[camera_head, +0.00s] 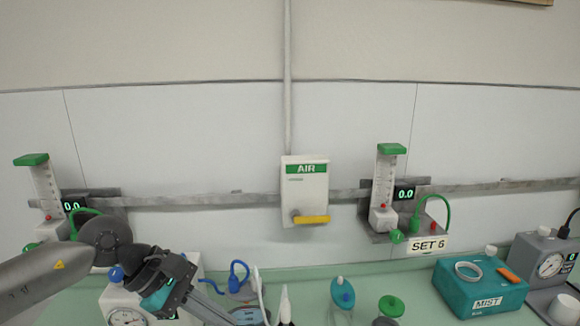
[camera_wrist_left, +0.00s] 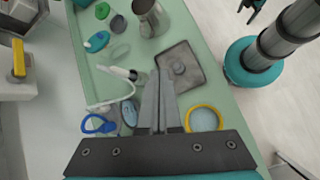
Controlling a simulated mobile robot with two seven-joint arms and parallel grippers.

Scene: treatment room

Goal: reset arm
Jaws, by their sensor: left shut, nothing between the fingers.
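My left arm comes in from the left in the head view, and its gripper (camera_head: 208,312) points down and right over the green bench. In the left wrist view, the two long grey fingers of this gripper (camera_wrist_left: 160,80) lie together with nothing between them. The fingers appear above the bench, between a grey square pad (camera_wrist_left: 181,66) and a blue looped item (camera_wrist_left: 98,124). Whether they touch anything below cannot be told. My right gripper cannot be made out in either view.
A yellow ring (camera_wrist_left: 204,118) and a metal cup (camera_wrist_left: 150,16) are on the bench. The head view shows an AIR wall box (camera_head: 305,190), a flowmeter (camera_head: 385,190), a teal MIST box (camera_head: 478,288) and a white gauge box (camera_head: 126,300) near my left wrist.

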